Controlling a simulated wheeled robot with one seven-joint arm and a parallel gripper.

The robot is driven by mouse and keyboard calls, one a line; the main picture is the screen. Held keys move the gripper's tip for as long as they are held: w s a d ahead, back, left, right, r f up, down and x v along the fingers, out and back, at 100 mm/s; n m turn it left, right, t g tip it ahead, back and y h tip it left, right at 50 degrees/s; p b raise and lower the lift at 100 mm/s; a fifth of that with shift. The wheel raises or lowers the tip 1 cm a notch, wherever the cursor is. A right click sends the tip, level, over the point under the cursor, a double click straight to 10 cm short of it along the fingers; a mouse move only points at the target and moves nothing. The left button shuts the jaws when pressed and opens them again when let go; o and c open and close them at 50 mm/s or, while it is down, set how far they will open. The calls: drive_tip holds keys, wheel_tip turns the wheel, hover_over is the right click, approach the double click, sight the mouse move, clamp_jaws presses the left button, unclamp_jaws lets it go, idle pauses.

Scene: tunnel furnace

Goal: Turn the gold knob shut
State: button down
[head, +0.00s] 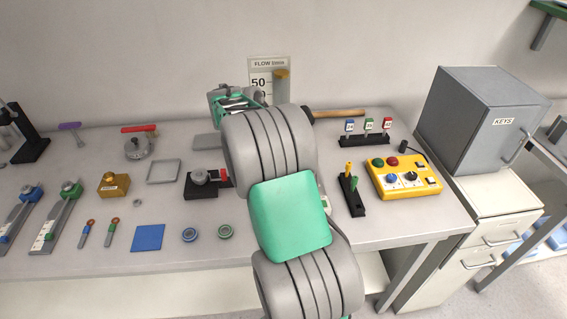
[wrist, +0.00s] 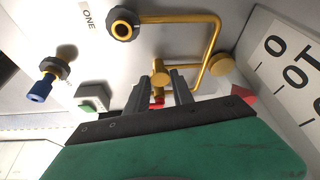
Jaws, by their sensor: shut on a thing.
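The gold knob (wrist: 160,77) is in the middle of the wrist view, on a gold pipe (wrist: 214,44) that bends around at the right. My gripper (wrist: 160,84) has its two grey fingers on either side of the knob and is shut on it. A small red part shows between the fingers, below the knob. In the head view my wrist is at the back wall, left of the flow gauge (head: 262,82), and the knob and fingertips cannot be made out there.
A dark-collared gold fitting (wrist: 123,24) and a blue-tipped gold fitting (wrist: 45,82) are nearby at the left. In the head view the bench holds a red-handled round fitting (head: 138,147), a yellow control box (head: 405,195) and several small parts. A grey KEYS cabinet (head: 484,120) stands right.

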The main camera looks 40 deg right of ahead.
drive_tip(key=shift+w+d+m+g+y+p, duration=0.15)
drive_tip(key=shift+m+g+p, duration=0.25)
drive_tip(key=shift+m, duration=0.75)
drive_tip(key=shift+s+m+g+y+p, duration=0.1)
drive_tip(key=shift+m+g+y+p, duration=0.3)
drive_tip(key=shift+m, duration=0.75)
drive_tip(key=shift+w, duration=0.1)
drive_tip(key=c, duration=1.1)
unclamp_jaws()
drive_tip(key=p+v, duration=0.3)
drive_tip(key=v, duration=0.4)
drive_tip(key=shift+r, duration=0.35)
drive_tip(key=shift+w, duration=0.1)
